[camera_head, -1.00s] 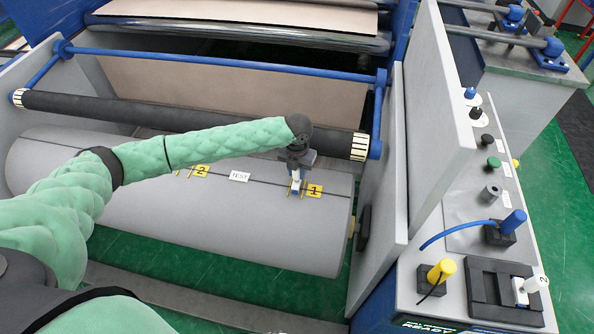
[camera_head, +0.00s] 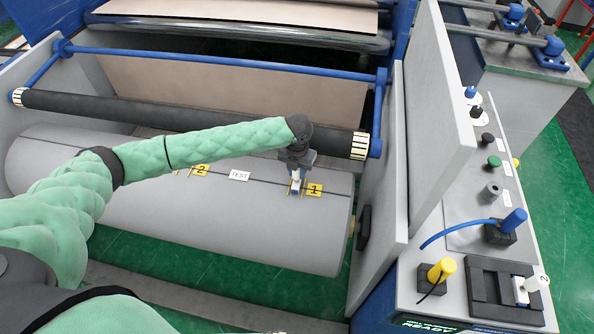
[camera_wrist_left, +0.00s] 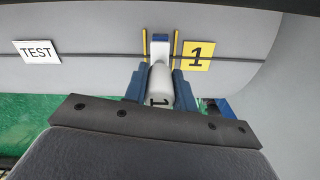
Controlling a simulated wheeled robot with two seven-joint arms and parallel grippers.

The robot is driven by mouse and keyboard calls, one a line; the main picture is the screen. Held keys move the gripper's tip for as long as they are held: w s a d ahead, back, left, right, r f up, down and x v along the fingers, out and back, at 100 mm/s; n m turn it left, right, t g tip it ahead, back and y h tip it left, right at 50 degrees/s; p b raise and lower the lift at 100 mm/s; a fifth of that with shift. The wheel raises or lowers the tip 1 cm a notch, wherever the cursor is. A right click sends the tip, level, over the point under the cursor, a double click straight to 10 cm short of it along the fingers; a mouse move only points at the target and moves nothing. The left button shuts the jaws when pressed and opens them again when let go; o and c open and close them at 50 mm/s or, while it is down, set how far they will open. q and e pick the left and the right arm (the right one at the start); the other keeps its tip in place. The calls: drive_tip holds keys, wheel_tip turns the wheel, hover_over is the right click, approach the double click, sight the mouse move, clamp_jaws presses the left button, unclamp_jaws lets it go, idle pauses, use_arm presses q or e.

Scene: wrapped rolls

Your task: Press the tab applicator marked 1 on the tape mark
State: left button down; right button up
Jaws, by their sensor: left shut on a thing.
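My left gripper (camera_head: 297,178) is shut on the white tab applicator marked 1 (camera_wrist_left: 159,87), whose number shows in the left wrist view. The applicator's blue and white head (camera_wrist_left: 160,46) lies at the roll's surface between two yellow tape lines. I cannot tell whether it touches or presses on the roll. The yellow label 1 (camera_wrist_left: 197,54) is just right of it; it also shows in the head view (camera_head: 315,189). The grey wrapped roll (camera_head: 130,222) lies across the machine. My right gripper is not in view.
A white TEST label (camera_head: 239,175) and a yellow label 2 (camera_head: 200,170) lie left along the roll's dark line. At right, a grey console carries an applicator marked 2 (camera_head: 536,284) in a black holder (camera_head: 480,290), and yellow and blue capped tools. A grey side panel (camera_head: 433,110) stands right of the roll.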

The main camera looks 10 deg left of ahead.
use_arm(q)
drive_tip(key=shift+f, duration=0.45)
idle(0.3)
drive_tip(key=shift+s+f, duration=0.1)
drive_tip(key=shift+f, duration=0.05)
idle(1.7)
drive_tip(key=shift+r+p, duration=2.95)
drive_tip(key=shift+r, duration=1.15)
